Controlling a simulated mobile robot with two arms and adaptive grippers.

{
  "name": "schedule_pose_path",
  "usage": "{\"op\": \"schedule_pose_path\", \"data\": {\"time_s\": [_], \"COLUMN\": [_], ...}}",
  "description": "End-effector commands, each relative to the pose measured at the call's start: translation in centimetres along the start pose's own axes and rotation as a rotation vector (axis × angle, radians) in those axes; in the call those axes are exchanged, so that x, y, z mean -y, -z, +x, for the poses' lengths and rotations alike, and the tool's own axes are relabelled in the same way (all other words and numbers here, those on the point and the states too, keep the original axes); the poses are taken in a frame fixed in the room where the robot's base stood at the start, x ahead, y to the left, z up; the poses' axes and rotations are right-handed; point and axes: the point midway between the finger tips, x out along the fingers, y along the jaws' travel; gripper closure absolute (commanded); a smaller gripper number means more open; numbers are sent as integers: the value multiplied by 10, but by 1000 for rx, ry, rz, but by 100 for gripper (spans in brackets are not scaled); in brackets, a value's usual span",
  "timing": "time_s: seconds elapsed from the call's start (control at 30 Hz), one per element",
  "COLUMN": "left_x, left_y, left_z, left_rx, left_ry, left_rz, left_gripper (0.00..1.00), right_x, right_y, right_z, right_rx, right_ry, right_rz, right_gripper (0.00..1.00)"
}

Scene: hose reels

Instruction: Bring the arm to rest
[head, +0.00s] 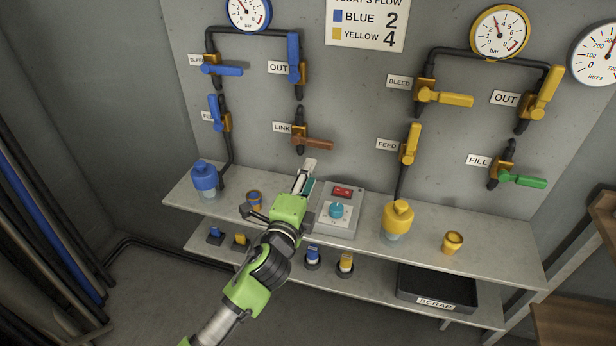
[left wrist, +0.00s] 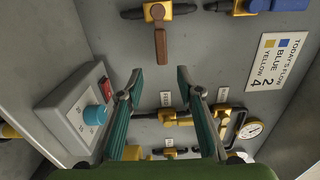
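My left arm reaches up from the bottom of the head view, and its left gripper (head: 307,173) is in front of the wall, left of the grey control box (head: 336,226) and below the brown-handled LINK valve (head: 319,143). In the left wrist view its two teal-padded fingers stand apart, with nothing between them. The LINK handle (left wrist: 161,45) appears beyond the fingertips, apart from them. The control box (left wrist: 67,122) with its teal knob is to the left there. My right gripper is not in view.
The shelf (head: 470,262) holds a blue bottle (head: 204,178), a yellow bottle (head: 398,219) and cups. A lower shelf carries small blue and yellow parts and a black scrap tray (head: 437,287). Blue and yellow valves with pipes and gauges line the wall. Hoses hang at left.

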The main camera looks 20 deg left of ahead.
Motion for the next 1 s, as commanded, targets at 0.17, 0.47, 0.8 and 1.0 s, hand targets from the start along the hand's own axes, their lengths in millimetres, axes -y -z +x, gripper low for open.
{"op": "schedule_pose_path", "data": {"time_s": [0.17, 0.47, 0.8, 1.0], "left_x": [0, -64, -173, -189], "left_y": [0, -37, -54, -44], "left_z": [0, -59, -239, -311], "left_rx": [0, 168, 586, 741], "left_ry": [0, -229, -728, -897], "left_rz": [0, -352, -991, -1145], "left_gripper": [67, 67, 67, 67], "right_x": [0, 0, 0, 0], "right_y": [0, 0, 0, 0], "right_z": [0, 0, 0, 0], "right_rx": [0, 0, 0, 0], "right_ry": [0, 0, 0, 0], "right_rz": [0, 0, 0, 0], "right_gripper": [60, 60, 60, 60]}}
